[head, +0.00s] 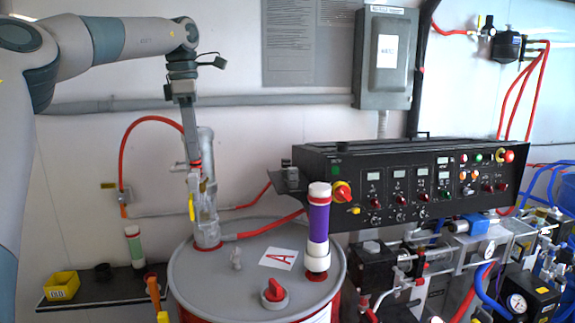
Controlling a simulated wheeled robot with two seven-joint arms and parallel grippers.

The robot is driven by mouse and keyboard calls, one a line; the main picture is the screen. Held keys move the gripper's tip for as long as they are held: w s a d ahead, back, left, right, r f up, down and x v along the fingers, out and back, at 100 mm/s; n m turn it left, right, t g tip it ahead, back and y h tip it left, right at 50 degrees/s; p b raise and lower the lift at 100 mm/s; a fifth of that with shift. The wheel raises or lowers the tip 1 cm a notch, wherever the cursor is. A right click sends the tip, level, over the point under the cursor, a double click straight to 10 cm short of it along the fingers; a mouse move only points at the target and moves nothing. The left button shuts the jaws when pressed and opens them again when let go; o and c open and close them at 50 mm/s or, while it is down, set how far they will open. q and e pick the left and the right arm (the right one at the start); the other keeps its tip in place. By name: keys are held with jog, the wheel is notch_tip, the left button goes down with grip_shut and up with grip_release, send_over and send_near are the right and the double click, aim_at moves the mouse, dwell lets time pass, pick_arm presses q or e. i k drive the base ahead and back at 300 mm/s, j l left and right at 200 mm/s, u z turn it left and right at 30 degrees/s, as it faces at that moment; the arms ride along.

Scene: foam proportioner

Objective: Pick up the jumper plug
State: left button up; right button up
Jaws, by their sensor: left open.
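I cannot make out a jumper plug for certain in the head view. My left gripper (193,160) hangs from the arm at the upper left and points down. It is in front of the grey pump (208,215) on the drum, and its fingertips are small and hard to tell from the pump parts behind. It is open, and I see nothing held in it. A black control console (420,185) with knobs, lamps and meters stands to the right, with a small dark block (291,180) at its left end. My right gripper is not in view.
The grey drum lid (215,285) carries a red-topped cap (274,292), a label A (279,258) and a purple-and-white cylinder (318,228). A dark shelf (105,293) holds a yellow bin (61,285). Red hoses run behind. Valves and pipes crowd the lower right.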

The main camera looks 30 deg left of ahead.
aim_at(286, 163)
jog(key=i, duration=1.45)
